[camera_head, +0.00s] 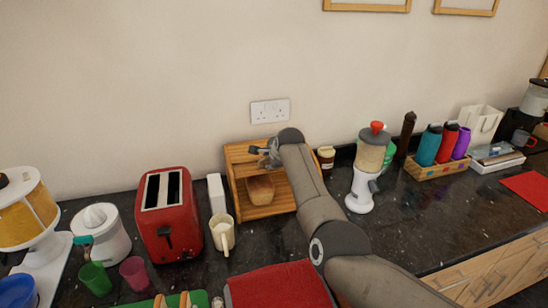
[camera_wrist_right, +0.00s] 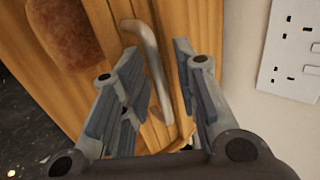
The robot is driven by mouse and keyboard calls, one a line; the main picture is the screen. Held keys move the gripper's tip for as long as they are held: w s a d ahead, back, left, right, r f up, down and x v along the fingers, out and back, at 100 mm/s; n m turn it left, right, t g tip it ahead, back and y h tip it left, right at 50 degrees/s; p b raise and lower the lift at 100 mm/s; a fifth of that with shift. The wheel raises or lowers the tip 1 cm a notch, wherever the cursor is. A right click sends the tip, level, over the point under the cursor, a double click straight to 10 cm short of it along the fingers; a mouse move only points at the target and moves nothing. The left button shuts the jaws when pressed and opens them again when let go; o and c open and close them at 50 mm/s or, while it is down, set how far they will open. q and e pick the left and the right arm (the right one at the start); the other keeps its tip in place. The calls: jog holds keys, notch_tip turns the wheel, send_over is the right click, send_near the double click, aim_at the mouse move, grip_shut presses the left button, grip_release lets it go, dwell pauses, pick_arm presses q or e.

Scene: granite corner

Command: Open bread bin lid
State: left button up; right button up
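The wooden bread bin (camera_head: 236,172) stands against the wall at mid-counter in the head view. Its front is open enough that a brown loaf (camera_head: 260,190) shows inside; the loaf also shows in the right wrist view (camera_wrist_right: 68,32). My right gripper (camera_head: 264,152) is at the bin's upper part, with my arm covering the bin's right side. In the right wrist view, the gripper (camera_wrist_right: 157,62) has its fingers spread on either side of the curved metal lid handle (camera_wrist_right: 150,65), with visible gaps. The lid's exact edge is hard to make out. My left gripper is not in view.
A white box (camera_head: 216,194), a cream jug (camera_head: 222,234) and a red toaster (camera_head: 168,215) stand left of the bin. A jar (camera_head: 326,158) and a white grinder (camera_head: 364,185) stand to its right. A wall socket (camera_head: 270,111) is just above.

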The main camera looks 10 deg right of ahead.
jog(key=shift+s+f, duration=0.1)
jog(key=shift+s+r, duration=0.45)
jog(key=shift+r, duration=0.05)
jog(key=v, duration=1)
jog(key=shift+r, duration=0.3)
jog(key=shift+s, duration=0.15)
